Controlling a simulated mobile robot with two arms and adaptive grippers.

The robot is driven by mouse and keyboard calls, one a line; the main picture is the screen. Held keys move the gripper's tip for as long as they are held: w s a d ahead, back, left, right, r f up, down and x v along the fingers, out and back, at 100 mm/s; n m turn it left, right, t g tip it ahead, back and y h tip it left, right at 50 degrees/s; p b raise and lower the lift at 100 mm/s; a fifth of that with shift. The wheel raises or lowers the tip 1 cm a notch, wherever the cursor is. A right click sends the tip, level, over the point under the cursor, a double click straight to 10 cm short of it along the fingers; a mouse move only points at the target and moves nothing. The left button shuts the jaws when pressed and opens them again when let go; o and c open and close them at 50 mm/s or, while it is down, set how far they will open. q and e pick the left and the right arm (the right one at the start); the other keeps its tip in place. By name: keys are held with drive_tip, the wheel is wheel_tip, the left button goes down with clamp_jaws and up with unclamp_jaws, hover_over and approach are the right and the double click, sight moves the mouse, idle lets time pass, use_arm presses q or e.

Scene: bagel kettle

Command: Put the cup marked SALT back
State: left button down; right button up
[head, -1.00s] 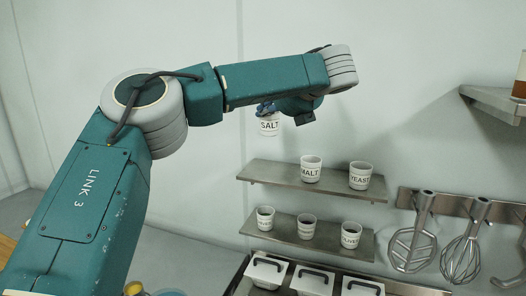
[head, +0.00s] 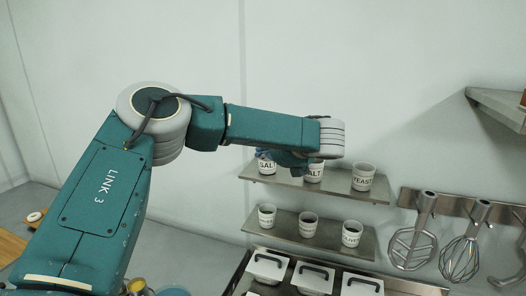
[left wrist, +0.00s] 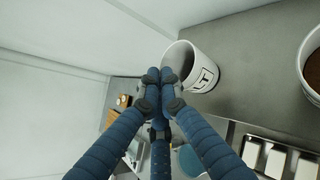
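The white SALT cup (head: 266,166) is at the left end of the upper shelf (head: 332,189), left of the MALT cup (head: 313,173). I cannot tell whether its base touches the shelf. My left gripper (head: 283,158) is at the SALT cup's rim, partly covering it. In the left wrist view the blue fingers (left wrist: 160,78) are closed together at the edge of a white cup (left wrist: 205,73) whose label shows a T. The fingers appear to pinch its wall; their tips partly hide the contact. My right gripper is out of view.
The YEAST cup (head: 363,178) stands right of MALT. A lower shelf (head: 285,232) holds several cups above lidded containers (head: 313,278). Whisks (head: 462,250) hang from a rail at right. A cup with brown contents (left wrist: 314,70) stands close by in the wrist view.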

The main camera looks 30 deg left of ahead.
use_arm(q)
drive_tip(key=c, duration=2.5)
unclamp_jaws()
drive_tip(key=shift+s+d, duration=0.1)
drive_tip(key=shift+d, duration=0.05)
drive_tip(key=o, duration=0.5)
drive_tip(key=shift+f, duration=0.1)
drive_tip(key=shift+d, duration=0.1)
drive_tip(key=shift+r+b+v, duration=0.1)
drive_tip(key=shift+b+v, duration=1.35)
drive_tip(key=shift+v, duration=1.5)
drive_tip(key=shift+r+b+v, duration=0.15)
drive_tip(key=shift+b+v, duration=1.25)
drive_tip(key=shift+v, duration=1.6)
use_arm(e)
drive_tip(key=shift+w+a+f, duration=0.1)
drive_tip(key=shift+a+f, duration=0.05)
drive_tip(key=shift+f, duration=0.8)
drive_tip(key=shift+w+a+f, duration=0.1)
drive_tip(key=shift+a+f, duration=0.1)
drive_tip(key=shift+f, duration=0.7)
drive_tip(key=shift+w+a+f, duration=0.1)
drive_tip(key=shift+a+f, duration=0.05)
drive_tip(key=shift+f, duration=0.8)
